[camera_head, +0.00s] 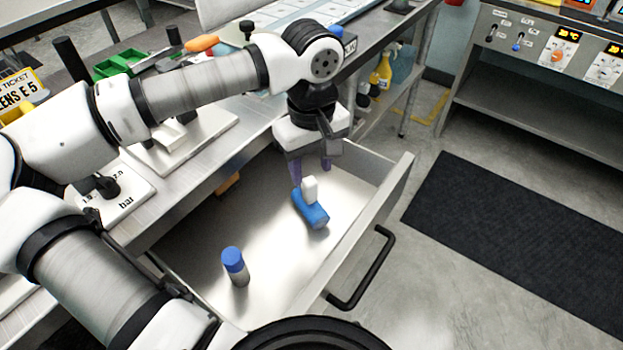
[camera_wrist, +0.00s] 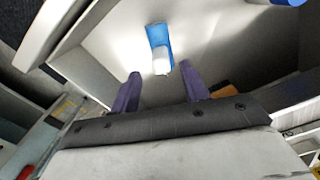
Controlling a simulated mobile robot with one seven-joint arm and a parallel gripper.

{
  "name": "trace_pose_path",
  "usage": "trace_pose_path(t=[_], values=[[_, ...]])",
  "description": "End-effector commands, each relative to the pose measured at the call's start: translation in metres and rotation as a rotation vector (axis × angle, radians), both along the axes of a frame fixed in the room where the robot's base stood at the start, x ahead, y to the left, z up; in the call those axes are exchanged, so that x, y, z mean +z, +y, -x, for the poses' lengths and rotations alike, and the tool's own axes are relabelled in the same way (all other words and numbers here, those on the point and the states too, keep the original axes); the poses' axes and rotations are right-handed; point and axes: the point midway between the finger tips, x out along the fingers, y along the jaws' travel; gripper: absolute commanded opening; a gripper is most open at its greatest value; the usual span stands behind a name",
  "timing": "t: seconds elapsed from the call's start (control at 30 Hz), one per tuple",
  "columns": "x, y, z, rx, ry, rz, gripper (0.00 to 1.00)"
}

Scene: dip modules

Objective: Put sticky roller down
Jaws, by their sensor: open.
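The sticky roller, a blue and white piece (camera_head: 311,211), lies in the open drawer. It also shows in the wrist view (camera_wrist: 159,47), just beyond my fingertips and roughly between them. My gripper (camera_head: 311,168) is above the drawer with its two purple fingers apart. The fingers also show in the wrist view (camera_wrist: 162,82), with nothing held between them. In the head view the fingertips are close to the white end of the roller; whether they touch it I cannot tell.
The metal drawer (camera_head: 275,285) is pulled out under the workbench. A grey cylinder with a blue cap (camera_head: 236,266) stands upright in its nearer part. An orange item (camera_head: 228,183) lies by the drawer's back edge. A black handle (camera_head: 366,275) sticks out in front.

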Motion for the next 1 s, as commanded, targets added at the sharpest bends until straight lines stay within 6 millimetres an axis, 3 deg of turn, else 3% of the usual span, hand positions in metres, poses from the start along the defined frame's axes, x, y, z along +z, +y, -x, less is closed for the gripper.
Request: trace_pose_path(t=[0.2,0.4,1.0], values=[[0.044,0.0,0.0,0.0,-0.002,-0.001,0.45],[0.065,0.0,0.0,0.0,-0.001,-0.001,0.45],[0.068,0.0,0.0,-0.001,0.001,-0.001,0.45]])
